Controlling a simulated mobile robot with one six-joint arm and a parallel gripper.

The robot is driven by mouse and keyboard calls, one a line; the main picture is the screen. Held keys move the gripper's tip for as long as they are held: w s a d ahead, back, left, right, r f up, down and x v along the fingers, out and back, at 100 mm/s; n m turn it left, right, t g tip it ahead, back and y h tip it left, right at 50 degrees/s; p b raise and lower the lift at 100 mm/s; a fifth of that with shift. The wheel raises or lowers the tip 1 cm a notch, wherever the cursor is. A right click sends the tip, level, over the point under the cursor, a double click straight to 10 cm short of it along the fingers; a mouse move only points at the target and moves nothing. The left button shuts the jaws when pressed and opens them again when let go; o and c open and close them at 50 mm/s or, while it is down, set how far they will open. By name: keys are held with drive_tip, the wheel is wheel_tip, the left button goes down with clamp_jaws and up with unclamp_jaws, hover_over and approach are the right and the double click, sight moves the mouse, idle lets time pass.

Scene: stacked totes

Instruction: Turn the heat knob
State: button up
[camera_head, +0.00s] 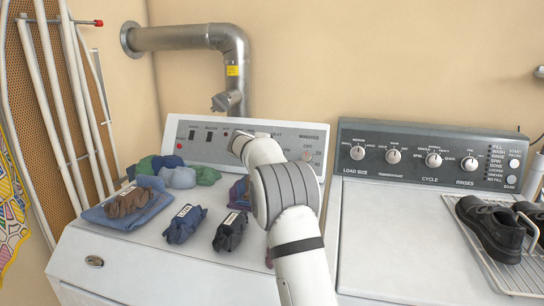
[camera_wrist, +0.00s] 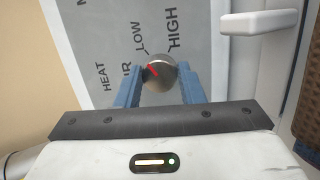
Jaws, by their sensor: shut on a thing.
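The heat knob (camera_wrist: 160,74) is a round silver dial with a red pointer mark, on the grey dryer panel in the wrist view. The letters HEAT, LOW and HIGH and part of another word lie around it, turned sideways in the picture. The red mark slants to the upper left, on the side of LOW and the partly covered word. My gripper (camera_wrist: 160,80) has blue fingers on both sides of the knob, shut on it. In the head view my arm hides the knob and my fingers; part of the dryer panel (camera_head: 235,130) shows.
Folded and bundled clothes (camera_head: 128,203) lie on the dryer top to the left of my arm. A washer panel (camera_head: 400,175) stands at the right, with dark shoes (camera_head: 490,228) on a wire rack. A metal duct (camera_head: 180,38) rises behind the dryer.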

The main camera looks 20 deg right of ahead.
drive_tip(key=shift+s+d+f, duration=0.1)
drive_tip(key=shift+f, duration=0.3)
drive_tip(key=o, duration=1)
drive_tip(key=shift+r, duration=0.2)
drive_tip(key=shift+r, duration=0.1)
drive_tip(key=v, duration=0.7)
drive_tip(key=shift+s+a+b, duration=0.15)
drive_tip(key=shift+a+b, duration=0.15)
drive_tip(key=shift+r, duration=0.1)
